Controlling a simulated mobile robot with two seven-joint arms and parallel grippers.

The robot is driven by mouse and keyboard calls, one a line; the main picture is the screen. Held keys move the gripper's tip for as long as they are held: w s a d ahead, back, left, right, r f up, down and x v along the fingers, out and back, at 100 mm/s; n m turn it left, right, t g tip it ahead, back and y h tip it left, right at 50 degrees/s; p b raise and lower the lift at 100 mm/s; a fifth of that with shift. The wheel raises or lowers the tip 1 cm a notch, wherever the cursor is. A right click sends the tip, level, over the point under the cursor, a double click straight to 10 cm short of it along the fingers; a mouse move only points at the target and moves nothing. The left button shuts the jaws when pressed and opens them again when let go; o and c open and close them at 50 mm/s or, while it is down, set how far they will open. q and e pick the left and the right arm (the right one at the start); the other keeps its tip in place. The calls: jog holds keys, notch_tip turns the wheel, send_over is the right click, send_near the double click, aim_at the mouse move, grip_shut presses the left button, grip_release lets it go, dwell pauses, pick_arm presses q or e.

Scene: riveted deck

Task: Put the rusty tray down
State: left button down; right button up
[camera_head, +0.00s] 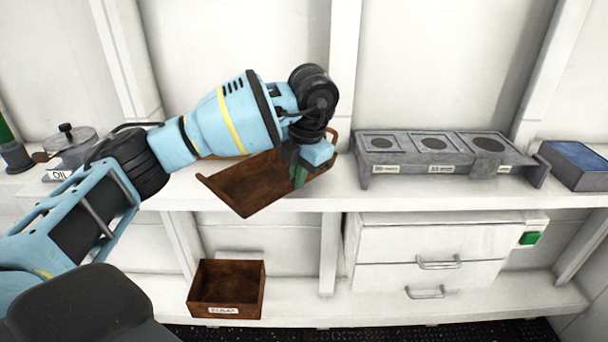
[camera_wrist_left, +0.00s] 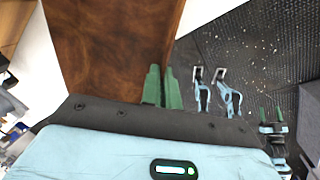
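The rusty tray (camera_head: 245,187) is a shallow brown tray in the head view, tilted, with its near corner reaching over the front edge of the upper shelf (camera_head: 390,197). My left gripper (camera_head: 300,176) is at the tray's right side, its green fingers close together on the tray's edge. In the left wrist view the tray (camera_wrist_left: 110,45) fills the upper left, and the left fingers (camera_wrist_left: 162,88) stand at its edge with only a narrow gap. Whether the tray's underside touches the shelf is hidden. My right gripper (camera_wrist_left: 271,114) shows small in the left wrist view, fingers apart and empty.
A grey rack with three round openings (camera_head: 436,155) stands right of the tray, and a blue box (camera_head: 575,165) beyond it. An oil can (camera_head: 70,145) stands at left. A brown scrap box (camera_head: 227,290) and a drawer unit (camera_head: 435,245) are below.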

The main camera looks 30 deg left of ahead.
pick_arm(q)
send_near(260, 209)
jog(key=s+f, duration=0.1)
jog(key=s+d+f, duration=0.1)
jog(key=f, duration=0.1)
jog(key=s+f, duration=0.1)
jog(key=f, duration=0.1)
jog(key=shift+s+d+f+p, duration=0.1)
jog(key=shift+s+d+p, duration=0.05)
jog(key=shift+d+p, duration=0.15)
pick_arm(e)
jog(key=shift+w+r, duration=0.4)
jog(key=shift+r, duration=0.1)
jog(key=shift+s, duration=0.15)
